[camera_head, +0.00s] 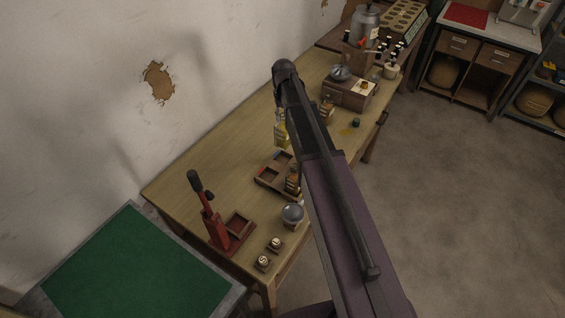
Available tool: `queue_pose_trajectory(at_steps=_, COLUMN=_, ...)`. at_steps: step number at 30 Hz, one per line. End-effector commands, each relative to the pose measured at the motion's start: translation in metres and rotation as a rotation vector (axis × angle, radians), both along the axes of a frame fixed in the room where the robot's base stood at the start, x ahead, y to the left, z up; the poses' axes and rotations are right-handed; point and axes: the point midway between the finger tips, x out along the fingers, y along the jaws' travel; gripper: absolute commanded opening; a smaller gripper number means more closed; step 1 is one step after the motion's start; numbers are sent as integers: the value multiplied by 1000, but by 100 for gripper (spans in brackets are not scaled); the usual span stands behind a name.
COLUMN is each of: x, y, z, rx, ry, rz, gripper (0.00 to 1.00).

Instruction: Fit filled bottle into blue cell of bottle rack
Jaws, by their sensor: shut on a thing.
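My gripper (278,110) is small and mostly hidden by my dark arm. It appears shut on a bottle with yellowish contents (281,132), which looks upright at the left side of the arm. The bottle rack (268,184), a low brown frame with compartments, lies on the wooden table just below the bottle in the picture. An amber bottle (293,181) stands at the rack's right side, partly covered by my arm. I cannot make out clearly which cell is blue. Whether the held bottle touches anything below is too small to tell.
A red lever press (212,222) and a round glass flask (292,214) stand at the table's near end, with two small capped items (275,244). Another amber bottle (327,108) and a brown box (348,93) stand farther back. The table's left side is clear.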

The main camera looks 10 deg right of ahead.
Motion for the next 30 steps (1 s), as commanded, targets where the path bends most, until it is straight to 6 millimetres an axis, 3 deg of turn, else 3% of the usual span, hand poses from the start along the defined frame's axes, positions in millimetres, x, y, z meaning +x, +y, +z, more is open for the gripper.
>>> queue_pose_trajectory(at_steps=11, x=0, y=0, z=-8, rx=0, ry=0, rz=0, gripper=0)
queue_pose_trajectory(at_steps=30, x=0, y=0, z=-61, rx=0, ry=0, rz=0, gripper=0)
